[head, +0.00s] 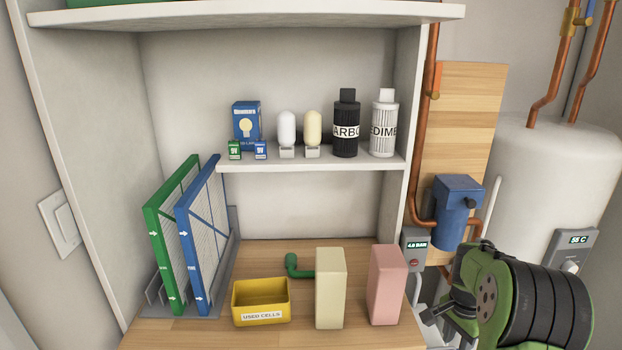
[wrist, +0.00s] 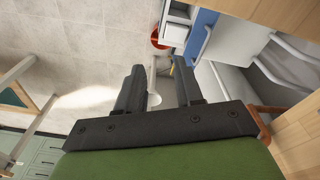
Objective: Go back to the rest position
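My gripper (wrist: 158,78) is open in the wrist view, its two dark fingers apart with nothing between them. In the head view my gripper (head: 440,314) shows at the lower right, in front of the shelf unit's right side. The green and black wrist hides part of what lies behind it. The gripper touches no object that I can see.
The worktop (head: 220,332) holds a green filter (head: 160,255), a blue filter (head: 195,250), a yellow bin (head: 262,302), a cream box (head: 330,290) and a pink box (head: 386,285). Bulbs, batteries and bottles stand on the shelf (head: 310,164). A white tank (head: 560,180) stands right.

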